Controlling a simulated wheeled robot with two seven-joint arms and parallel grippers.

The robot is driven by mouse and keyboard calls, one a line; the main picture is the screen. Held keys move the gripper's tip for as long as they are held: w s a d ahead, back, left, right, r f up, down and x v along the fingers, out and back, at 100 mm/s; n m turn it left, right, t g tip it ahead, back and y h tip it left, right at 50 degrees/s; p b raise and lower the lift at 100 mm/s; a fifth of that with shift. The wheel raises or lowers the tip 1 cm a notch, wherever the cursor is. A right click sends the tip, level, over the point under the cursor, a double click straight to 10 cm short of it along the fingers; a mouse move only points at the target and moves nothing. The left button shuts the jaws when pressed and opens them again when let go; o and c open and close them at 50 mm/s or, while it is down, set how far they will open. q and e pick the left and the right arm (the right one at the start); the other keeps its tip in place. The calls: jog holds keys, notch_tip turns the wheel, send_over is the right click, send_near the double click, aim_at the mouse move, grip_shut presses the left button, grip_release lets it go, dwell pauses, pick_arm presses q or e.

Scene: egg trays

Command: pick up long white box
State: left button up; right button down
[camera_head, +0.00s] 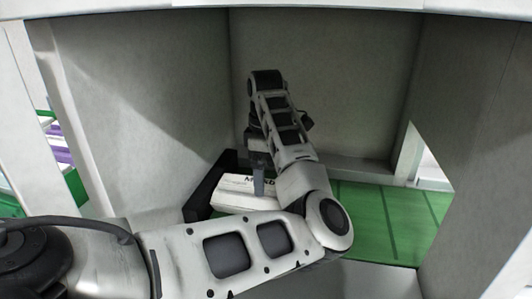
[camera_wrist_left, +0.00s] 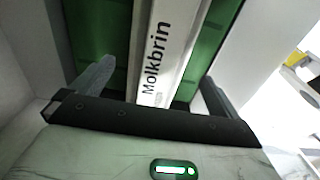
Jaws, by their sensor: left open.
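The long white box (camera_head: 240,199) lies inside the open shelf bay in the head view, with dark lettering on it, partly hidden behind my left gripper and arm. In the left wrist view the white box (camera_wrist_left: 170,50) runs away from the camera, reading "Molkbrin". My left gripper (camera_head: 259,186) points down at the box. In the left wrist view its two fingers (camera_wrist_left: 153,88) are apart, one on each side of the box, with gaps between. I cannot tell the exact height of the fingertips against the box. My right gripper is not in view.
A black tray or bracket (camera_head: 205,188) stands behind and left of the box. A green ribbed floor (camera_head: 385,215) lies clear to the right. Grey walls (camera_head: 150,110) close in the bay on the left, back and right, with an opening at the lower right.

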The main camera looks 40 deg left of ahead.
aim_at(266, 184)
pick_arm(q)
jog(key=shift+f, duration=2.65)
jog(key=c, duration=1.3)
jog(key=shift+s+d+p, duration=0.1)
jog(key=shift+s+d, duration=0.1)
jog(key=shift+d, duration=0.65)
jog(key=shift+s+d+p, duration=0.1)
jog(key=shift+s+d, duration=0.15)
jog(key=shift+d, duration=0.6)
jog(key=shift+s+d+p, duration=0.1)
jog(key=shift+s+d, duration=0.1)
jog(key=shift+d, duration=0.65)
jog(key=shift+s+d, duration=0.3)
jog(key=shift+d, duration=0.45)
jog(key=shift+s+d, duration=0.2)
jog(key=shift+d, duration=0.6)
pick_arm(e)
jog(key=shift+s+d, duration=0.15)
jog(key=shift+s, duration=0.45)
